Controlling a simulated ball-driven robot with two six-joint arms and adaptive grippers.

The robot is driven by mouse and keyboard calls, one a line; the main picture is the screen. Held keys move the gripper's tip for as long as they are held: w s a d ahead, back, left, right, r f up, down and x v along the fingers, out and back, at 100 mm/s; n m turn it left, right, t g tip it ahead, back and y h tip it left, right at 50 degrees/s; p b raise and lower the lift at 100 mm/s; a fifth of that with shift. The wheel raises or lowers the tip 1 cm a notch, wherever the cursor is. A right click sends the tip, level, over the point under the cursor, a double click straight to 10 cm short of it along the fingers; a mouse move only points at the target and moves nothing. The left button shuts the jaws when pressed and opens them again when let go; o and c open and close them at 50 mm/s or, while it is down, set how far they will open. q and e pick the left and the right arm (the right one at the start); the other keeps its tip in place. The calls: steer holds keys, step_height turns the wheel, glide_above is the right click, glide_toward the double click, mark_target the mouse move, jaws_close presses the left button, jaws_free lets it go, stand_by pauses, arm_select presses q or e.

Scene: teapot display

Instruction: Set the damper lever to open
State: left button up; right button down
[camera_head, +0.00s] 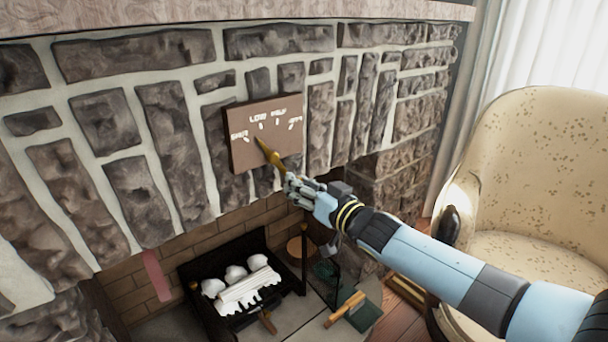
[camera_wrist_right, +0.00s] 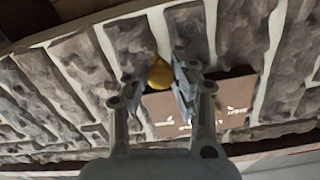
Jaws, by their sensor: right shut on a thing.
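The damper lever (camera_head: 270,155) is a brass-coloured handle on a brown panel (camera_head: 240,155) fixed to the stone fireplace front. White labels run along the panel's upper part, seemingly SHUT at left, then LOW and HALF, with a fourth too small to read at right. The lever's thin end points up and left, toward the left-hand labels. My right gripper (camera_head: 290,181) is shut on the lever's lower end, below the panel's lower right. In the right wrist view, the rounded yellow knob (camera_wrist_right: 160,73) sits between my fingers. My left gripper is not in view.
Below is the firebox with a dark grate (camera_head: 255,250) holding white logs (camera_head: 248,287). A green-and-wood brush (camera_head: 347,308) lies on the hearth. A cream armchair (camera_head: 520,150) stands at right. The stone wall (camera_head: 150,120) is close behind my gripper.

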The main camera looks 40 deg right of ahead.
steer(key=a+r+m+p, duration=0.1)
steer(key=a+m+p, duration=0.8)
steer(key=m, duration=0.6)
steer(key=shift+s+m+p, duration=0.3)
steer(key=shift+s, duration=0.05)
steer(key=shift+a, duration=0.15)
steer(key=c, duration=1.1)
jaws_free()
steer(key=shift+o, duration=0.2)
steer(key=s+d, duration=0.1)
steer(key=s, duration=1.1)
